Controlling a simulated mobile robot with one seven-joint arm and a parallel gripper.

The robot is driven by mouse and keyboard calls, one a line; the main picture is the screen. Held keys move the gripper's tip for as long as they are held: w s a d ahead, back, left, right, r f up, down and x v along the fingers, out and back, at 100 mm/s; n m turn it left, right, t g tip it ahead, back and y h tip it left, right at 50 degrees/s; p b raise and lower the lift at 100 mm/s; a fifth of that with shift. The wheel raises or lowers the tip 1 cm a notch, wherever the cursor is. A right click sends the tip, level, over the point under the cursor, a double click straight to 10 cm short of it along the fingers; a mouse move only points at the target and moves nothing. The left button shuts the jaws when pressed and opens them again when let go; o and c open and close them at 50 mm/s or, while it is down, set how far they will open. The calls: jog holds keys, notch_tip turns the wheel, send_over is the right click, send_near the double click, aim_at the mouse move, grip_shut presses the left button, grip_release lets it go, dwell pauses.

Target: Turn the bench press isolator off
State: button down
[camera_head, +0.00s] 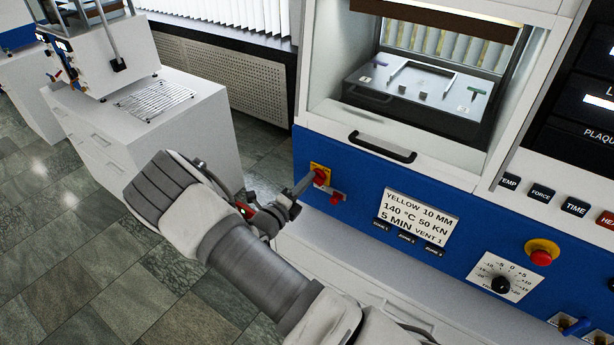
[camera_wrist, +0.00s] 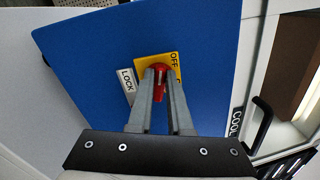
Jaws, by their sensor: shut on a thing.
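The isolator is a red rotary handle (camera_head: 320,174) on a yellow plate on the blue front panel (camera_head: 375,180) of the bench press. In the wrist view the red handle (camera_wrist: 159,72) sits between my fingertips, and its yellow plate (camera_wrist: 148,61) shows the word OFF at its upper right. My gripper (camera_head: 308,184) reaches the handle from the left and is shut on it; it also shows in the wrist view (camera_wrist: 160,78). The fingers hide part of the plate and its other markings. A LOCK label (camera_wrist: 127,84) lies just left of the plate.
A settings card (camera_head: 417,214), a dial (camera_head: 501,284) and a red emergency button on a yellow base (camera_head: 541,256) are to the right on the panel. The press door handle (camera_head: 382,147) projects above. Another press on a white cabinet (camera_head: 150,125) stands at left; open floor lies between.

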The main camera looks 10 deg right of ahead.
jog(key=shift+f+n+p, duration=0.15)
jog(key=shift+n+p, duration=0.35)
jog(key=shift+n, duration=1.1)
jog(key=c, duration=0.8)
grip_release()
jog(key=shift+c, duration=0.2)
jog(key=shift+s+a, duration=0.1)
jog(key=shift+a, duration=0.05)
jog(key=b+v, duration=0.2)
jog(key=v, duration=1.5)
jog(key=shift+s, duration=0.1)
